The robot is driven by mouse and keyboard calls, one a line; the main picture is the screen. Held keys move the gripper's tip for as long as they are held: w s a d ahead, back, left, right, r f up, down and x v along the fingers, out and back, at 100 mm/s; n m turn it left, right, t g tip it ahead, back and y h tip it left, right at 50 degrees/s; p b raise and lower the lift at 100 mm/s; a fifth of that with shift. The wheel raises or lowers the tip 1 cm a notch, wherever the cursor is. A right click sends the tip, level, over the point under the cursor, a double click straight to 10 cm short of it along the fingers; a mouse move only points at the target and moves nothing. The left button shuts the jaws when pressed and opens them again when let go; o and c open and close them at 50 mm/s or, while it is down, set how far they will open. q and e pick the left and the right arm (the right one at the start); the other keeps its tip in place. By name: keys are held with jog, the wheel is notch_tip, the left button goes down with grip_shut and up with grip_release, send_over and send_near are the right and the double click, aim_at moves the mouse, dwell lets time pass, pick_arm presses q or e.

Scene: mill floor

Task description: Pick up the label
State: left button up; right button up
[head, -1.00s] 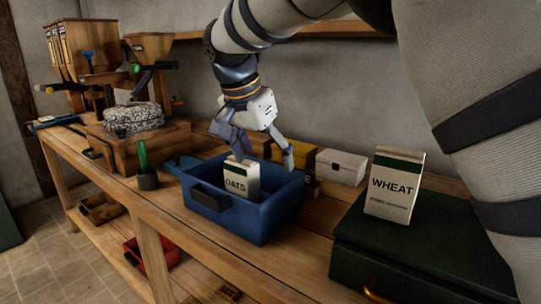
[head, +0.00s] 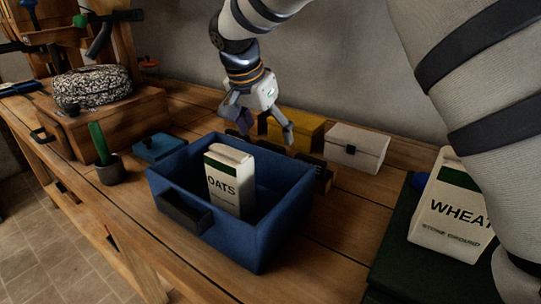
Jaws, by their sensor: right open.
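I cannot make out a separate label; lettering shows on the OATS packet (head: 228,182) and the WHEAT packet (head: 450,218). The OATS packet stands slightly tilted in the blue bin (head: 262,245). The WHEAT packet stands on a dark green case at the right, partly hidden by my arm. My right gripper (head: 259,122) is open and empty, fingers pointing down. In the picture it is above and behind the bin's far edge, apart from the OATS packet, near a row of dark items. My left gripper is out of view.
A yellow box (head: 297,130) and a white box (head: 356,148) stand by the wall. A dark row of small items (head: 318,172) lies behind the bin. The front bench is clear.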

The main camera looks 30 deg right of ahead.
aim_at(271, 145)
jog(key=x, duration=0.4)
jog(key=c, duration=1.3)
jog(key=shift+o, duration=0.2)
